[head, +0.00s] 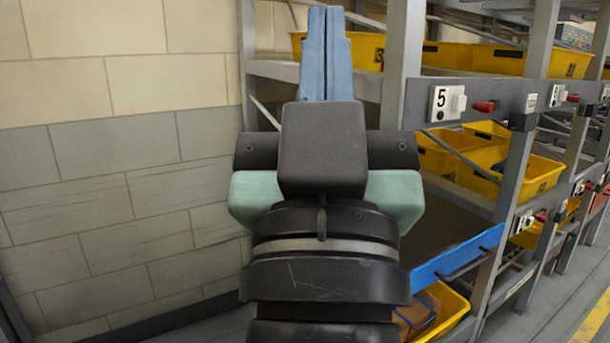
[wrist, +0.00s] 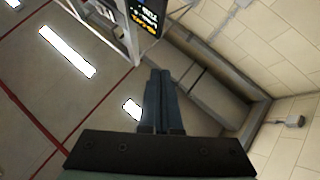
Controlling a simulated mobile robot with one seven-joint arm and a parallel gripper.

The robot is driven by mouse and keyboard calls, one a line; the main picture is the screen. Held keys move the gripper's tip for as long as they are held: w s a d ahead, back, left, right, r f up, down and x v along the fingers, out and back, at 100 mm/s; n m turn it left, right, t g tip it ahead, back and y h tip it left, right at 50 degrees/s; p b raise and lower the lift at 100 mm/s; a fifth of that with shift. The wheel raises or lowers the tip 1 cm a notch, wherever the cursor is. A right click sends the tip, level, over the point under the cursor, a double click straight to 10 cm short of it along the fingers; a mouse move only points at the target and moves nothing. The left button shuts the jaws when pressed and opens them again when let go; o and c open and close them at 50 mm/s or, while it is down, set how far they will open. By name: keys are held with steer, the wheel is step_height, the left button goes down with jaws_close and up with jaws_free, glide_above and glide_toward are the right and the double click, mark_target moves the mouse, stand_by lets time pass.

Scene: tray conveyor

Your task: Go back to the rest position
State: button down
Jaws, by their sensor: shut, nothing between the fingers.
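My gripper (head: 326,50) is raised in the middle of the head view, with its two blue fingers pointing up and together. The fingers are empty. In the wrist view my gripper (wrist: 160,75) also shows its fingers side by side, with nothing between them. My dark wrist hides part of the rack behind it in the head view.
A grey metal rack (head: 395,75) stands behind and right of my arm. It holds several yellow bins (head: 533,184) and a blue-edged tray (head: 455,257). A block wall (head: 110,180) fills the left. The wrist view shows a dark sign (wrist: 146,14) overhead.

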step_height(320, 180, up, 27)
steer(key=s+a+y+p, duration=0.1)
steer(key=s+p, duration=0.1)
steer(key=p, duration=2.3)
steer(key=shift+s+a+t+p, duration=0.25)
steer(key=shift+s+t+p, duration=0.05)
steer(key=shift+s+p, duration=0.1)
